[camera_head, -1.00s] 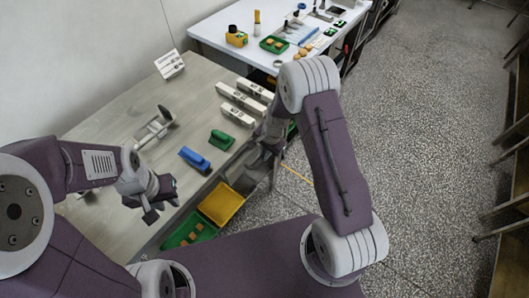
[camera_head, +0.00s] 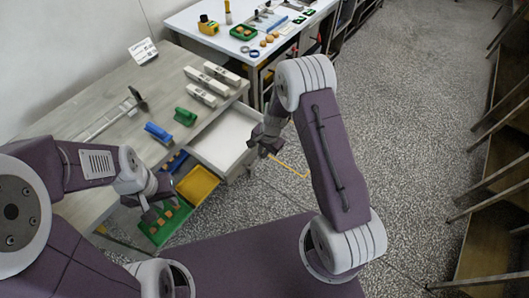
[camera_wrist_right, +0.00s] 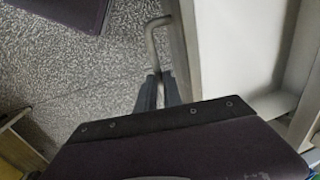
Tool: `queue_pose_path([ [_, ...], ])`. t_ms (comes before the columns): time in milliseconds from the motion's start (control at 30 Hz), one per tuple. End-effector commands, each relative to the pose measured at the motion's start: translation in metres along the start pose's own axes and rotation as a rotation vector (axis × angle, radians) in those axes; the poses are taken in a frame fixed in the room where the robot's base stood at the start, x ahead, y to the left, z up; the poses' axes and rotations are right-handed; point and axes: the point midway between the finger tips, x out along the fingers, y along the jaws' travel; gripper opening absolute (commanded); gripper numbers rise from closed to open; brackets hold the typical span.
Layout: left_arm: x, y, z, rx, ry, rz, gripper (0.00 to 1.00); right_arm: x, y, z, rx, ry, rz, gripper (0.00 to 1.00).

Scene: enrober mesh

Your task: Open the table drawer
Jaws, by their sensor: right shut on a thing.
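The table drawer (camera_head: 222,136) is pulled out from the front of the grey table (camera_head: 100,90), and its pale, empty-looking inside shows. My right gripper (camera_head: 262,147) is at the drawer's front. In the right wrist view its two dark fingers (camera_wrist_right: 160,90) are shut on the grey bar handle (camera_wrist_right: 152,42), beside the drawer front. The drawer's pale inside also shows in that view (camera_wrist_right: 235,45). My left gripper (camera_head: 157,207) hangs empty with its fingers apart, over the green bin near the table's front edge.
Yellow (camera_head: 197,187) and green (camera_head: 150,232) bins sit left of the drawer. On the table are blue (camera_head: 158,132) and green (camera_head: 185,117) blocks, several white boxes (camera_head: 212,80) and a hammer-like tool (camera_head: 135,101). Speckled floor right of the drawer is clear; shelving (camera_head: 500,180) stands far right.

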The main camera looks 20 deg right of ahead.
Motion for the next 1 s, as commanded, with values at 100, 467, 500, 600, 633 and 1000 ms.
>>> queue_pose_path([
  [100, 0.000, 0.000, 0.000, 0.000, 0.000, 0.000, 0.26, -0.001, -0.001, -0.001, 0.000, 0.003, -0.003, 0.00],
  [467, 0.000, 0.000, 0.000, 0.000, 0.000, 0.000, 0.26, 0.000, 0.000, -0.001, 0.000, 0.002, -0.001, 0.33],
  [500, 0.000, 0.000, 0.000, 0.000, 0.000, 0.000, 0.26, -0.001, 0.000, -0.001, 0.000, 0.002, -0.001, 0.33],
  [600, -0.002, 0.000, 0.000, 0.000, 0.000, 0.000, 0.26, -0.012, -0.001, -0.001, 0.001, 0.002, -0.003, 0.33],
  [633, -0.003, 0.000, 0.000, 0.000, 0.000, 0.000, 0.26, -0.018, -0.001, -0.001, 0.000, 0.003, -0.004, 0.33],
  [1000, -0.007, 0.000, -0.001, 0.000, 0.000, 0.000, 0.26, -0.087, 0.000, -0.001, 0.000, 0.003, -0.004, 0.33],
])
